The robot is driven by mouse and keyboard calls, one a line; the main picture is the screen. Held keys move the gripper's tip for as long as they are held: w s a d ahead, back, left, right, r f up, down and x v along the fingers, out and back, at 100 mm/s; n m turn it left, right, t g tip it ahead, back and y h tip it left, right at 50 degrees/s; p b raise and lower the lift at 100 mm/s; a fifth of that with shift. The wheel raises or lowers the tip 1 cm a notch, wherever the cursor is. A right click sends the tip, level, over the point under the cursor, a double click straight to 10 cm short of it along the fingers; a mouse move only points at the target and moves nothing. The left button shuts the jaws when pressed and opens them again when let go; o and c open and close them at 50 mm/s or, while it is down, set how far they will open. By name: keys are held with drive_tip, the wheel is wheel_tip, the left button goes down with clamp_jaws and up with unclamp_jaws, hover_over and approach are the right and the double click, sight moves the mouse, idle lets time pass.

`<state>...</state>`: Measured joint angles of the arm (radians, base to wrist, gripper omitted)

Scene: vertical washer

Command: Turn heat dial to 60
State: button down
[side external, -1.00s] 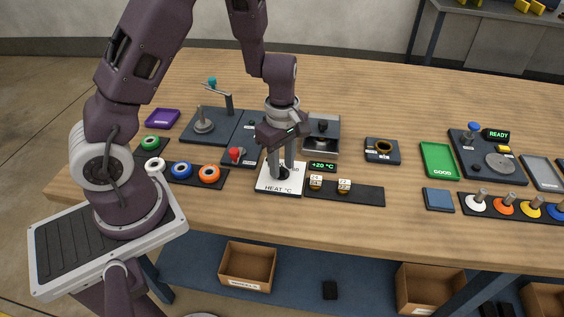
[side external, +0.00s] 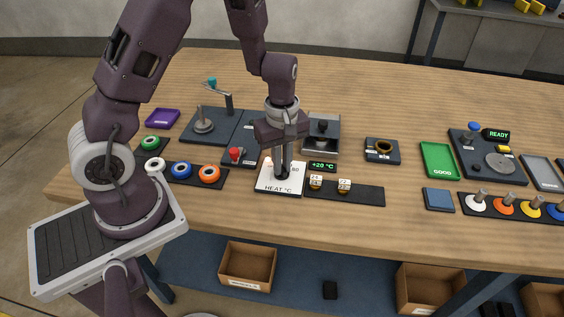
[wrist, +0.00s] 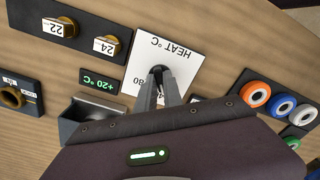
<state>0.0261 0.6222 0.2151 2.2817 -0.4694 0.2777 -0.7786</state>
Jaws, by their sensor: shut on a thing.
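The heat dial is a black knob (wrist: 157,72) on a white plate (side external: 279,188) marked "HEAT °C". My gripper (side external: 281,172) points straight down and is shut on the knob. In the wrist view, both fingers (wrist: 160,88) close around the knob and hide most of it and part of the printed scale. An "80" shows at the plate's edge. The dial's pointer cannot be made out. A small green display (side external: 322,167) beside the plate reads "+20 °C"; it also shows in the wrist view (wrist: 98,81).
Two blocks marked 22 (wrist: 58,27) and 24 (wrist: 106,45) stand on a dark strip right of the dial. Coloured rings (side external: 209,173) lie on a dark tray to the left. A red knob (side external: 236,154) and a dark open box (side external: 322,140) stand close behind the dial.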

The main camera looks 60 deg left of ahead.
drive_tip(key=m, duration=0.5)
drive_tip(key=shift+m, duration=2.5)
drive_tip(key=c, duration=1.5)
unclamp_jaws()
wheel_tip(320, 180, up, 7)
drive_tip(key=shift+r, duration=0.1)
drive_tip(key=shift+r, duration=0.1)
